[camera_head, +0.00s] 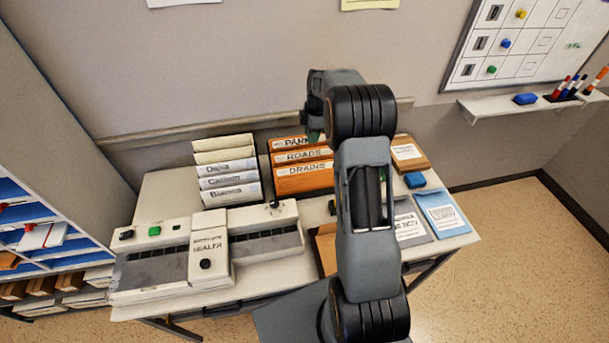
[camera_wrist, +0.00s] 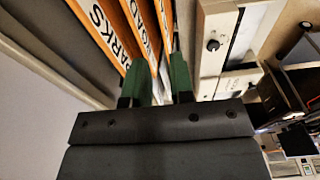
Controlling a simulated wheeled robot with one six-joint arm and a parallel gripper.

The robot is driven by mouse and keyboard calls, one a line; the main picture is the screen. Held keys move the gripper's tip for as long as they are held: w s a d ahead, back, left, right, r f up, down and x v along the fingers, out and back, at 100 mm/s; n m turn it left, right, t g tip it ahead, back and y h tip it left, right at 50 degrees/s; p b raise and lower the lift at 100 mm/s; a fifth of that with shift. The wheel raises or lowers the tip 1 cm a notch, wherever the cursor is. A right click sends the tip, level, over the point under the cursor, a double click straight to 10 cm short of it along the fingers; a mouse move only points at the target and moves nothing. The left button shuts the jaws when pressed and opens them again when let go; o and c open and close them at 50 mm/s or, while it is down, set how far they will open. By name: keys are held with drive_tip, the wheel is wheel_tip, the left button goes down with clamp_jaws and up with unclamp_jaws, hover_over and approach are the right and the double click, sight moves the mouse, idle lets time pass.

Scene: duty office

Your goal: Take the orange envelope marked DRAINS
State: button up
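Three orange envelopes stand in a row at the back of the table, PARKS behind, ROADS in the middle and DRAINS (camera_head: 304,178) in front. In the wrist view PARKS (camera_wrist: 103,24) and ROADS (camera_wrist: 140,22) show their lettering. An orange strip (camera_wrist: 163,14) to their right seems to be DRAINS; its lettering is not readable. My gripper (camera_wrist: 158,78) is open, its two green fingers apart near the envelopes' edges. A pale thing shows between the fingers; I cannot tell whether they touch any envelope. In the head view my arm hides most of the gripper.
White envelopes (camera_head: 228,180) stand left of the orange ones. A white sealer machine (camera_head: 208,258) fills the table's front left. A blue envelope (camera_head: 441,213) and other flat ones lie at the right. The wall is close behind.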

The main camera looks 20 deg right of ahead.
drive_tip(key=f+b, duration=0.1)
drive_tip(key=f, duration=0.1)
drive_tip(key=a+f+b, duration=0.1)
drive_tip(key=f+b, duration=0.1)
drive_tip(key=f, duration=0.1)
drive_tip(key=f+b, duration=0.1)
drive_tip(key=f, duration=0.2)
drive_tip(key=shift+w+a+b, duration=0.2)
drive_tip(key=shift+b, duration=0.15)
drive_tip(key=shift+a+f+b, duration=0.2)
drive_tip(key=shift+f+b, duration=1.15)
drive_tip(key=shift+f, duration=1.45)
drive_tip(key=shift+r, duration=0.1)
clamp_jaws()
